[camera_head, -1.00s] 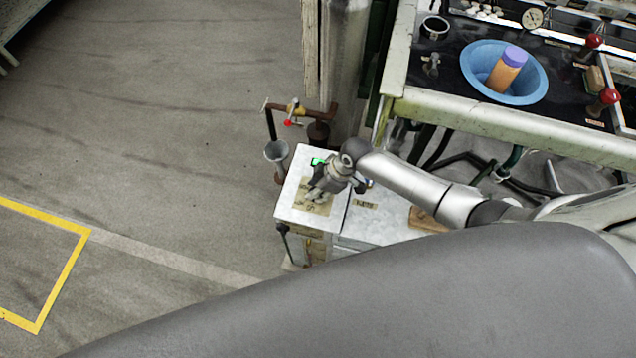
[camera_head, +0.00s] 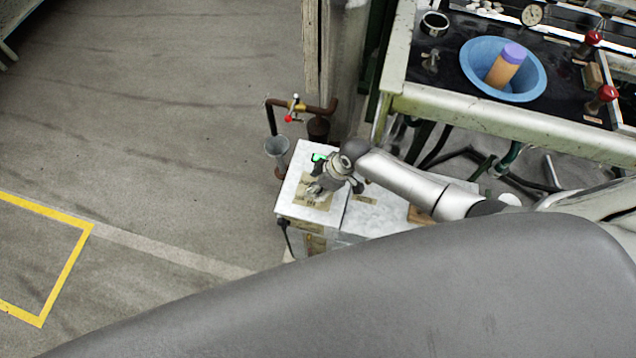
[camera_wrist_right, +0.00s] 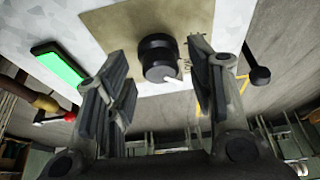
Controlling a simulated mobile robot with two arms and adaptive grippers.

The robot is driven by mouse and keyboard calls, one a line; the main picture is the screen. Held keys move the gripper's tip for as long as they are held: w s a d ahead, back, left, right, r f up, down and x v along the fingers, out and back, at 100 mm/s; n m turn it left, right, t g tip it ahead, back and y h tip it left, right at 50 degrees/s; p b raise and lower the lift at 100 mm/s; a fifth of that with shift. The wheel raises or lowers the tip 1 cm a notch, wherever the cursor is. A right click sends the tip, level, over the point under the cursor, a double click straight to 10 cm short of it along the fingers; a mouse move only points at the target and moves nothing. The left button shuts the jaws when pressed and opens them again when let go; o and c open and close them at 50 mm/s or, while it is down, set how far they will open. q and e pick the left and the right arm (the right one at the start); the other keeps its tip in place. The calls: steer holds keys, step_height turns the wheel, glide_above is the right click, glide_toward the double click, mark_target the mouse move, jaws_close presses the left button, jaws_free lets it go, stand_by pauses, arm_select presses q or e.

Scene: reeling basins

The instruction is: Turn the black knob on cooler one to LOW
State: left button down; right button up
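The black knob (camera_wrist_right: 158,57) sits on a tan label plate (camera_wrist_right: 105,28) on the cooler's white top. A pale pointer mark shows on its edge, toward the lower right in the right wrist view; the label's lettering is mostly hidden or too small to read. My right gripper (camera_wrist_right: 160,78) is open, with one finger on each side of the knob; I cannot tell whether they touch it. In the head view, my right gripper (camera_head: 335,188) is over the left white cooler (camera_head: 289,203) and hides the knob. My left gripper is not in view.
A green lit display (camera_wrist_right: 60,67) lies beside the label. A black-ended lever (camera_wrist_right: 258,76) is at the cooler's side. A rusty pipe with a red-handled valve (camera_head: 293,113) and a grey funnel (camera_head: 277,147) stand close behind left. The basin bench (camera_head: 480,113) is at right.

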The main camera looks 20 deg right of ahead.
steer(key=shift+r, duration=0.1)
steer(key=v, duration=1.1)
steer(key=shift+r, duration=0.4)
steer(key=shift+s+d+f, duration=0.1)
steer(key=shift+s, duration=0.05)
